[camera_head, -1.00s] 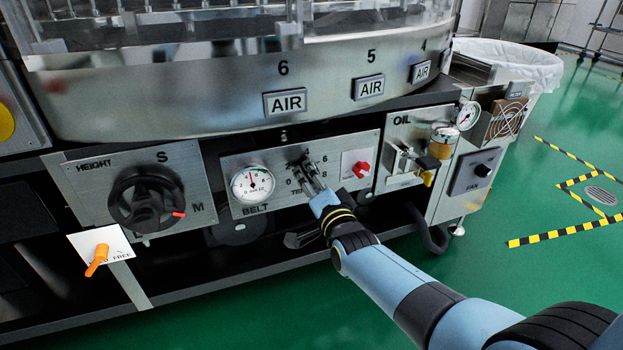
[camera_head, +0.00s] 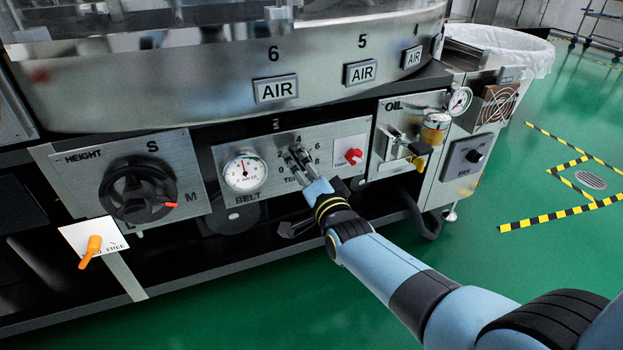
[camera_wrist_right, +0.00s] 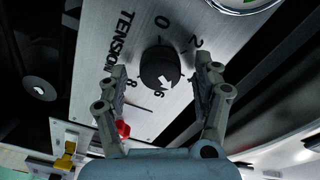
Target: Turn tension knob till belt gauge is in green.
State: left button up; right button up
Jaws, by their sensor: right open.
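The black tension knob (camera_wrist_right: 160,68) shows in the right wrist view on a metal plate marked TENSION, with a white pointer mark towards the 6. My right gripper (camera_wrist_right: 162,80) is open, with one finger on each side of the knob; gaps show between fingers and knob. In the head view my right gripper (camera_head: 298,158) is at the plate and mostly hides the knob. The round white belt gauge (camera_head: 244,171) is just left of it, its needle pointing roughly upward. Its coloured bands are too small to tell apart. My left gripper is not in view.
A red knob (camera_head: 353,156) is close right of the tension dial. The black height handwheel (camera_head: 138,190) and an orange lever (camera_head: 92,248) are to the left. The oil unit (camera_head: 434,128) is to the right. Green floor (camera_head: 470,260) lies open in front.

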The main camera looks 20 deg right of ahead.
jog(key=s, duration=1.1)
jog(key=shift+s+d, duration=0.15)
jog(key=shift+s, duration=0.15)
jog(key=shift+f, duration=0.15)
